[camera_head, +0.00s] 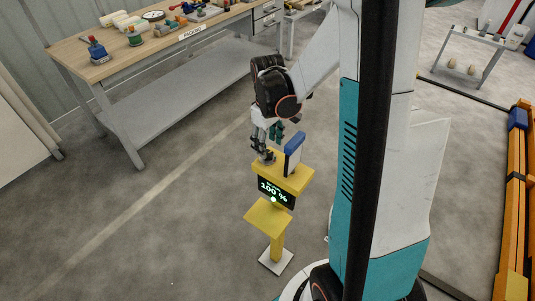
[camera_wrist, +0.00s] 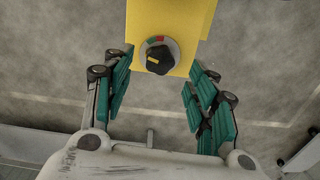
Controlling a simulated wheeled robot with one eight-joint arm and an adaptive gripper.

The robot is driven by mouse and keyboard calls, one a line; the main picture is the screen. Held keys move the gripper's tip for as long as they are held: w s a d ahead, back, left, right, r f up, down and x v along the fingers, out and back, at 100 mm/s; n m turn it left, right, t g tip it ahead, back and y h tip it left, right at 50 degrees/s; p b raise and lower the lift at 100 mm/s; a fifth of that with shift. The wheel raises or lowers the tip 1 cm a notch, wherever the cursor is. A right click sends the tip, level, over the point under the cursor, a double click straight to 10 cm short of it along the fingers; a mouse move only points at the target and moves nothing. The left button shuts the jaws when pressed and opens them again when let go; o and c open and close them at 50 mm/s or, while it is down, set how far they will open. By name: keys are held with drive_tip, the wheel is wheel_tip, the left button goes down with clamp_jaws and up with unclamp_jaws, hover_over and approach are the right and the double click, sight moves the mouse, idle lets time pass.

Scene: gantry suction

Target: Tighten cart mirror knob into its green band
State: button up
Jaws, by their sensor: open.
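The knob (camera_wrist: 159,60) is black and round with a small pale mark, and sits on a grey dial on a yellow housing (camera_wrist: 190,22) in the wrist view. Small red and green marks show at the dial's upper edge; the knob mark does not visibly point at the green. My gripper (camera_wrist: 163,66) is open, its teal-padded fingers on either side of the knob, with gaps and no visible contact. In the head view my gripper (camera_head: 267,141) is at the top left of the yellow stand (camera_head: 270,217); the knob is not clear there.
A blue-edged upright panel (camera_head: 293,154) stands on the yellow stand, close beside my gripper. The stand's display (camera_head: 275,190) reads 100 %. A workbench (camera_head: 105,66) with several small items is behind at the left. An orange rack (camera_head: 517,200) is at the right. Open floor lies left.

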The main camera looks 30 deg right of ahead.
sight(268, 153)
drive_tip(key=shift+f+b, duration=0.5)
drive_tip(key=shift+f, duration=1.35)
drive_tip(key=shift+c, duration=0.6)
drive_tip(key=c, duration=0.9)
